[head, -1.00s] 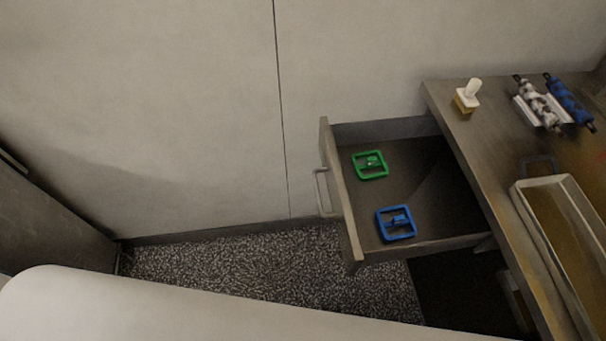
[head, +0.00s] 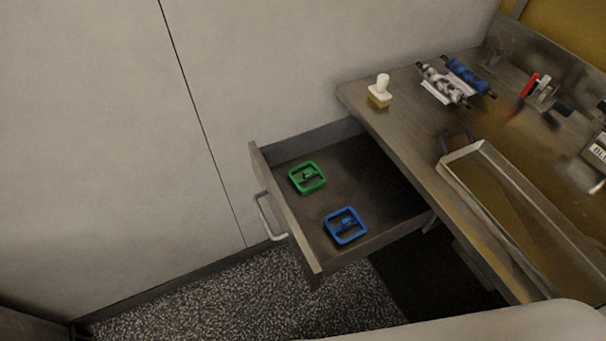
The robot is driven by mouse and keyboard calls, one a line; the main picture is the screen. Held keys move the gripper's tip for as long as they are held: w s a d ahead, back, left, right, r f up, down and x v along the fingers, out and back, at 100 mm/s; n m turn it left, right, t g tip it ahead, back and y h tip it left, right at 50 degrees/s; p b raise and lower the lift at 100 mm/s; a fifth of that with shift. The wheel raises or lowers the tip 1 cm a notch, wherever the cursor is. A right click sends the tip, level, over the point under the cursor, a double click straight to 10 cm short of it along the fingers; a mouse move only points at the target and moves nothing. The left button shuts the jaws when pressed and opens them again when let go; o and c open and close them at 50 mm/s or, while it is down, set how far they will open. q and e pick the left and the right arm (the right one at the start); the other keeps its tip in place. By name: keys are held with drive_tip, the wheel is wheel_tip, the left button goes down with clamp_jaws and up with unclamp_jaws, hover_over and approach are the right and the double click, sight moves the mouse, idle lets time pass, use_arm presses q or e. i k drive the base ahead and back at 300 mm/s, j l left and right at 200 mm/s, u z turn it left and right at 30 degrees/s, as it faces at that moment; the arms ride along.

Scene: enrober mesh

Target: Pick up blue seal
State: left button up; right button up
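The blue seal (head: 345,226), a square blue frame with a piece across its middle, lies flat in the open drawer (head: 294,228), toward the near end. A similar green seal (head: 307,178) lies behind it in the same drawer, apart from it. Neither of my grippers is in the head view. Nothing covers the blue seal.
The drawer stands out from a worktop (head: 408,133) on the right. On the worktop are a white-handled stamp-like item (head: 381,89), rollers in blue (head: 468,75) and mottled (head: 443,86) wrap, and a long metal tray (head: 461,156). A pale wall stands behind.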

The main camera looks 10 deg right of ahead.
sight(346, 223)
drive_tip(key=z, duration=2.05)
drive_tip(key=u, duration=1.55)
drive_tip(key=k+u, duration=0.4)
drive_tip(key=k, duration=0.4)
